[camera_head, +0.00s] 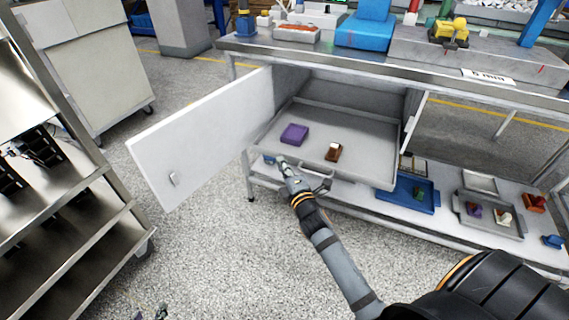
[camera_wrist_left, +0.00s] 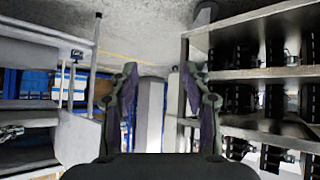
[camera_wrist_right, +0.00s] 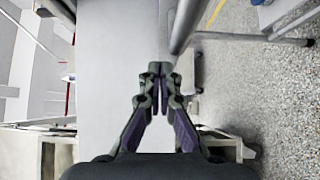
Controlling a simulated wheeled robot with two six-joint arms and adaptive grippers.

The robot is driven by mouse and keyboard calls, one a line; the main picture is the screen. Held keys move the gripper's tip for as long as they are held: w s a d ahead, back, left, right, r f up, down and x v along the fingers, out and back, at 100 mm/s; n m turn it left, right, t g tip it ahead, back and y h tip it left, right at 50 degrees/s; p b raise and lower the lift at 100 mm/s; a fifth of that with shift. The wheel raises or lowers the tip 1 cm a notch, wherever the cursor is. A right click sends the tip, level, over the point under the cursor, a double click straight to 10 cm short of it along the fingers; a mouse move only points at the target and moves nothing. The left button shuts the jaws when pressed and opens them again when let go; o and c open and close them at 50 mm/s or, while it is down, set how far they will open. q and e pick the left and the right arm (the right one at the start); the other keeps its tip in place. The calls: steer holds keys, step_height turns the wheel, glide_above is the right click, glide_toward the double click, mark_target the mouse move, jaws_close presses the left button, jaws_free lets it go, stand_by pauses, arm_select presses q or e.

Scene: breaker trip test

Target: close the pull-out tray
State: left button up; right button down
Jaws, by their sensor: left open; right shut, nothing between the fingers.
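The grey pull-out tray (camera_head: 365,152) sticks out of the cabinet under the workbench. A purple box (camera_head: 293,134) and a small brown item (camera_head: 333,152) stand in it. Its front carries a bar handle (camera_head: 325,185), partly hidden by my right arm. My right gripper (camera_head: 281,161) is shut and empty at the left part of the tray front; I cannot tell whether it touches. Its closed fingers also show in the right wrist view (camera_wrist_right: 160,78). My left gripper (camera_head: 151,314) is at the bottom edge, far from the tray; the left wrist view shows it open and empty (camera_wrist_left: 160,95).
The white cabinet door (camera_head: 205,130) stands swung open left of the tray. A metal shelf rack (camera_head: 85,225) stands at the left. Below the tray, a lower shelf holds a blue tray (camera_head: 408,195) and a grey tray (camera_head: 490,220). The speckled floor in front is clear.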

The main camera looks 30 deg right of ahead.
arm_select(q)
steer(key=w+r+t, duration=0.2)
steer(key=w+r, duration=0.2)
steer(key=r, duration=0.1)
steer(key=shift+a+t, duration=0.2)
steer(key=shift+t, duration=0.2)
arm_select(e)
steer(key=shift+w+d, duration=0.45)
steer(key=shift+d, duration=0.15)
steer(key=shift+w+d, duration=0.1)
